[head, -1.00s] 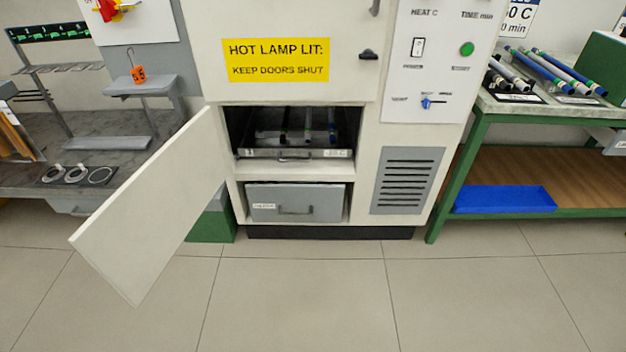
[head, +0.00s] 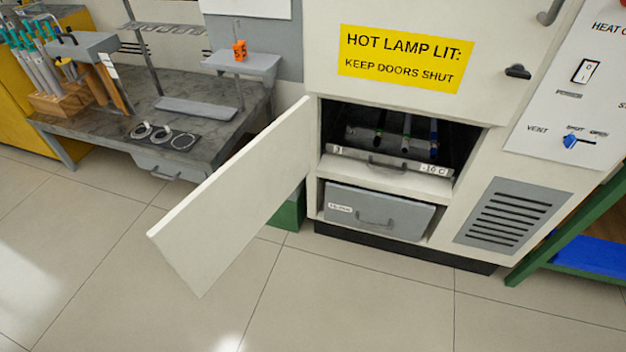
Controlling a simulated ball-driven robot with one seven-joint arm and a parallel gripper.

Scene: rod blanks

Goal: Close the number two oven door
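The white oven (head: 395,75) stands in the middle and right of the head view. Its lower door (head: 240,195) is hinged on the left and stands wide open, swung out toward me over the floor. I cannot read a number on the door. The opening behind it holds a grey tray (head: 390,165) with several dark and coloured-end rods (head: 406,135). A closed upper door (head: 330,75) bears a yellow sign (head: 405,58) reading "HOT LAMP LIT: KEEP DOORS SHUT" and has a black latch (head: 517,71). My gripper is not in view.
A grey drawer (head: 378,211) sits below the opening. A workbench (head: 100,120) with rings, a rack and tools stands to the left. A green-framed bench (head: 570,225) stands at the right. The tiled floor (head: 340,300) in front is clear.

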